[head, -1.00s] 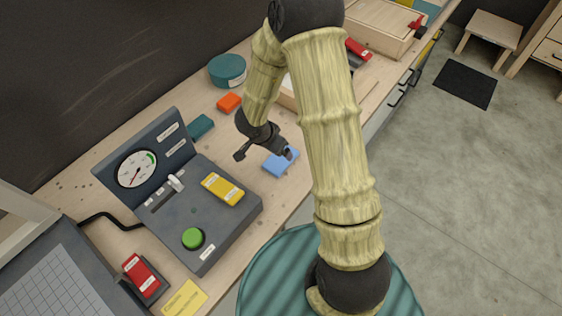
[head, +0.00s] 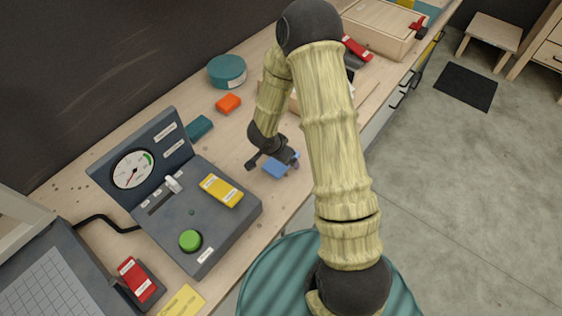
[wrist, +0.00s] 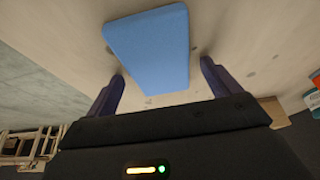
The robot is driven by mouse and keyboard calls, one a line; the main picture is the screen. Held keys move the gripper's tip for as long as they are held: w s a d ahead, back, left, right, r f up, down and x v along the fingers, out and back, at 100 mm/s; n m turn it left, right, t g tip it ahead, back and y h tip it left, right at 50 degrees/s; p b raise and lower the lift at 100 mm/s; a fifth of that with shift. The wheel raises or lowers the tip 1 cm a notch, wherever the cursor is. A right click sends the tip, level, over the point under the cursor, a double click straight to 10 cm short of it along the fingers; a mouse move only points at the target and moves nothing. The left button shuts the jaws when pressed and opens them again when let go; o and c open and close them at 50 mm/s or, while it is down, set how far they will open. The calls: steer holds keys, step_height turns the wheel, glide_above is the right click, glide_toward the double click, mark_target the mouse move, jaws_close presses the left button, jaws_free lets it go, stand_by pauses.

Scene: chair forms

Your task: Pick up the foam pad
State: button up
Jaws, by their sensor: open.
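The foam pad is a flat blue block (head: 277,168) lying on the wooden bench, right of the grey control box. In the wrist view the blue pad (wrist: 148,48) lies just beyond and partly between my fingers, nearer the left finger. My gripper (head: 274,163) is over the pad in the head view, its dark fingers spread on either side. In the wrist view my gripper (wrist: 162,88) is open and nothing is held. Part of the pad is hidden by the gripper in the head view.
The grey control box (head: 225,233) with a gauge, yellow block and green button stands left of the pad. An orange block (head: 228,104), a teal block (head: 199,128) and a round teal tin (head: 227,72) lie further back. The bench's front edge is close to the pad.

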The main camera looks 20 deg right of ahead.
steer(key=shift+c, duration=0.2)
stand_by(0.3)
steer(key=c, duration=1)
steer(key=shift+r, duration=0.1)
step_height(320, 180, up, 10)
steer(key=p, duration=0.3)
steer(key=shift+p, duration=0.4)
